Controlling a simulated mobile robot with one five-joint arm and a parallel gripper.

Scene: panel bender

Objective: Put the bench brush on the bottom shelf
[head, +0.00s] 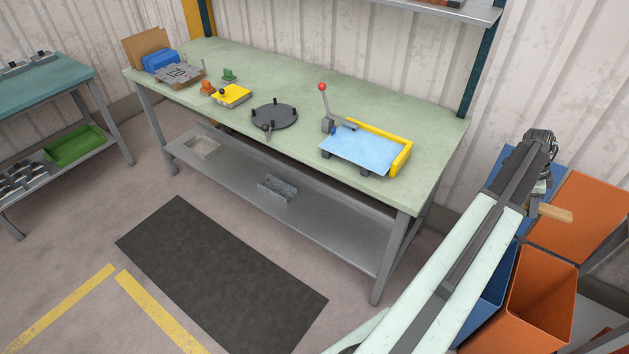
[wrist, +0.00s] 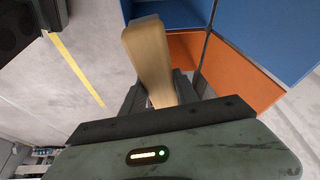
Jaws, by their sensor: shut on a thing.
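The bench brush shows as a light wooden handle (wrist: 149,55) in the wrist view, held between the fingers of my gripper (wrist: 155,88). In the head view the wooden handle (head: 556,213) sticks out to the right of my gripper (head: 540,196), above the bins at the right. Bristles are hard to make out. The bottom shelf (head: 330,222) is the grey metal shelf under the green-topped workbench (head: 300,83). My gripper is to the right of the bench, apart from the shelf.
The shelf holds a grey metal tray (head: 278,188) and a pale flat item (head: 203,146), with bare space to the right. Bench legs (head: 393,262) frame it. Orange bins (head: 540,300) and blue bins (head: 490,305) stand at right. A dark mat (head: 220,275) lies on the floor in front.

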